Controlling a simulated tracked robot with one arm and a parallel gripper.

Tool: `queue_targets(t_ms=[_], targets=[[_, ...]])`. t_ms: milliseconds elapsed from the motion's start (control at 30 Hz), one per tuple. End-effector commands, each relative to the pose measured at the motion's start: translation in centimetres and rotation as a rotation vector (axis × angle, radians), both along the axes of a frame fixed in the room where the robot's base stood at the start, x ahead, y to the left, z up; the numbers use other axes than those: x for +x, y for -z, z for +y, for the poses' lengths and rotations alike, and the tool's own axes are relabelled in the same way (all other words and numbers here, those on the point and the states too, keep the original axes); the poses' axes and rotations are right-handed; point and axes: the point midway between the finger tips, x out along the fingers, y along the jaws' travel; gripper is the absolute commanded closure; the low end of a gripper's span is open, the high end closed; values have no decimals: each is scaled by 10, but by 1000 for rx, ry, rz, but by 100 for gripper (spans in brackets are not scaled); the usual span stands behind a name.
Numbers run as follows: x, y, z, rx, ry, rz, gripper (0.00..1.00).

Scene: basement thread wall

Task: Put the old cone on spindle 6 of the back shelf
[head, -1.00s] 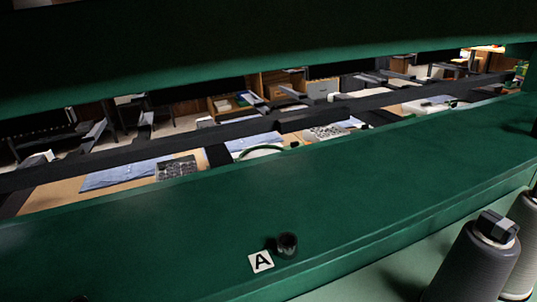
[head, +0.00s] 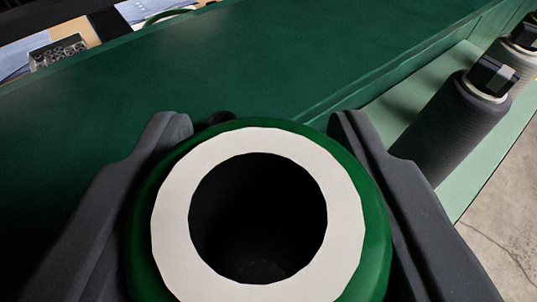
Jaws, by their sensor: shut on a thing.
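In the head view a green thread cone (head: 372,235) fills the lower middle, seen from above. Its pale ring-shaped top (head: 172,215) surrounds a dark round hole. My gripper (head: 258,125) is shut on it, with one dark grey finger on each side. The cone looks upright and hides the surface right below it. A small dark round thing (head: 222,117) peeks out just behind the cone's far rim; I cannot tell whether it is a spindle. No number 6 is readable. I cannot tell whether the cone's base touches anything.
A dark green shelf (head: 270,65) runs across behind the cone. At the right, a dark grey cone (head: 450,125) and another cone (head: 520,55) stand on a paler green ledge (head: 400,100). Concrete floor (head: 505,215) shows lower right. A tray of small parts (head: 60,52) lies beyond the shelf.

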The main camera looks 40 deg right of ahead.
Motion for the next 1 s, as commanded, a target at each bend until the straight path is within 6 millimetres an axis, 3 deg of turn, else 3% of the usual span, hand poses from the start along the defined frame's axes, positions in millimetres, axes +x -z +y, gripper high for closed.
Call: queue_targets(t_ms=[633,1000], targets=[[0,56,0,2,-1,0,98],[0,61,0,-1,0,-1,98]])
